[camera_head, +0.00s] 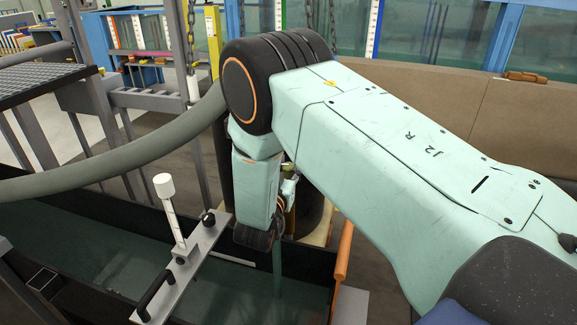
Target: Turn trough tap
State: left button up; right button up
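My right arm comes in from the right and bends down over the dark-walled trough (312,262), which holds greenish water. The arm's pale green wrist (257,190) ends in a dark part beside the trough. The fingers of my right gripper cannot be made out, so I cannot tell whether it is open or shut. Small metallic parts show just right of the wrist, mostly hidden by the arm. I cannot make out a tap clearly or tell whether the gripper touches one. My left gripper is not in view.
A metal crossbar (205,245) with a black handle and a white-topped upright gauge (170,205) spans the trough left of the wrist. A thick grey hose (120,158) crosses at the left. An orange bar (343,250) stands right of the wrist. A grating platform (40,78) is at upper left.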

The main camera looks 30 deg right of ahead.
jog(key=c, duration=0.3)
jog(key=shift+s+f+n+t+y, duration=0.1)
jog(key=shift+n+t+y, duration=0.3)
jog(key=shift+t, duration=0.1)
jog(key=shift+c, duration=0.2)
